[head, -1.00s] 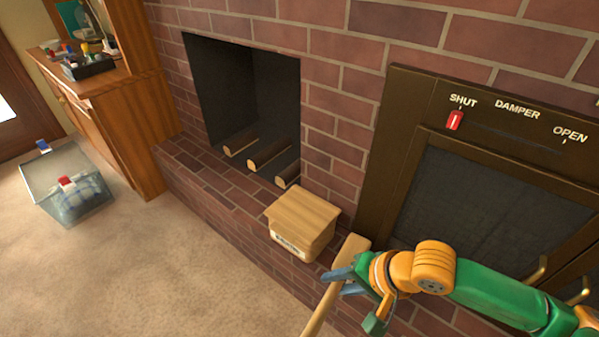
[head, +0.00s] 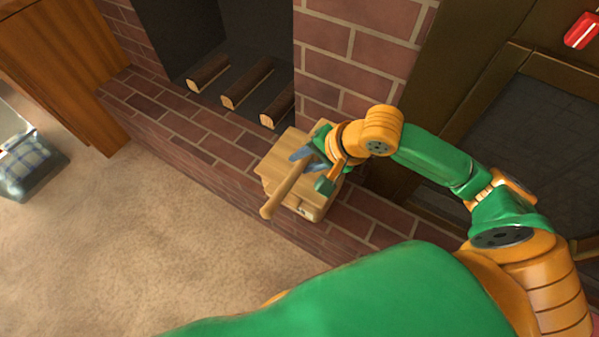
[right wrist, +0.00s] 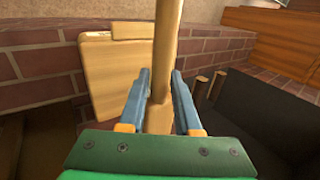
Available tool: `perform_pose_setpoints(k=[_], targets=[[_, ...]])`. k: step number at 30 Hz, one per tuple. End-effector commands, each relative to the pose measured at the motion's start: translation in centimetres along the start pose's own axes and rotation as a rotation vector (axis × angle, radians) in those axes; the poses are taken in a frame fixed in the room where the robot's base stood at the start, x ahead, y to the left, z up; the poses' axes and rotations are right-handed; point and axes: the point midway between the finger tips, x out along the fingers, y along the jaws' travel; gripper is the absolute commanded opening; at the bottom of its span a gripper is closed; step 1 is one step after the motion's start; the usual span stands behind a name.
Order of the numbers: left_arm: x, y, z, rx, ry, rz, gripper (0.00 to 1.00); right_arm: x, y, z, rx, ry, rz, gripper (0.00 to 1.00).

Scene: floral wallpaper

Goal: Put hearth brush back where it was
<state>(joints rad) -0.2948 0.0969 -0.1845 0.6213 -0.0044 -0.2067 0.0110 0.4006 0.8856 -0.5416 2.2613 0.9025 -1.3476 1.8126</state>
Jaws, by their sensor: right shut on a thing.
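The hearth brush (head: 282,193) is a pale wooden piece with a long handle. My right gripper (head: 307,158) is shut on it, over a wooden box (head: 273,166) on the brick hearth. The handle points down and left in the head view. In the right wrist view the brush (right wrist: 167,48) runs up between the two blue fingers, and the box (right wrist: 103,62) lies behind and to its left. I cannot tell whether the brush touches the box. Its head is partly hidden by the gripper. My left gripper is not in view.
The brick hearth ledge (head: 190,140) runs along the wall, with an open fireplace holding logs (head: 243,90). A dark metal-framed door (head: 540,130) is at the right. A wooden cabinet (head: 62,70) and a bin with checked cloth (head: 25,165) are at the left. The carpet (head: 120,235) is clear.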

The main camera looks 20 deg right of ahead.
Motion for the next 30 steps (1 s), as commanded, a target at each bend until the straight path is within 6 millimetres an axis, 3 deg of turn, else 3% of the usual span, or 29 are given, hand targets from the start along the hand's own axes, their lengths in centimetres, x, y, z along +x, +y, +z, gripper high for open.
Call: perform_pose_setpoints(k=[1,4,11,14,15,17,24,25,28,30], targets=[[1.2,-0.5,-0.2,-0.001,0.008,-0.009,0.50,1.9,0.4,-0.7,0.004,0.000,0.000,0.00],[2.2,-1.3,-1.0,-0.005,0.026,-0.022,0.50,4.3,0.5,-1.9,0.002,0.000,0.000,0.00],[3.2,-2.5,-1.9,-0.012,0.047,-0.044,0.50,6.8,0.5,-3.4,0.000,0.001,-0.001,0.00],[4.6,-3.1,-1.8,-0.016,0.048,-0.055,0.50,8.7,1.9,-3.3,-0.002,0.000,0.002,0.00],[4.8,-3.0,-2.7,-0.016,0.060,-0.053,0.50,9.2,2.2,-3.3,-0.002,0.001,0.001,0.00],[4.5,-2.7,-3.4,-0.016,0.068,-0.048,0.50,9.2,2.3,-3.3,-0.002,0.001,0.000,0.00],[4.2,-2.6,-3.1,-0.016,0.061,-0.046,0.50,9.1,2.2,-3.3,-0.002,0.001,0.000,0.00],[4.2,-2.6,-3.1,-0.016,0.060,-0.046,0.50,9.1,2.2,-3.3,-0.002,0.001,0.001,0.37],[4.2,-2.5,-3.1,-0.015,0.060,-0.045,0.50,9.1,2.2,-3.3,-0.003,0.001,0.001,0.62],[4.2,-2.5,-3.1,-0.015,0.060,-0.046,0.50,9.1,2.2,-3.3,-0.002,0.001,0.000,0.62]])
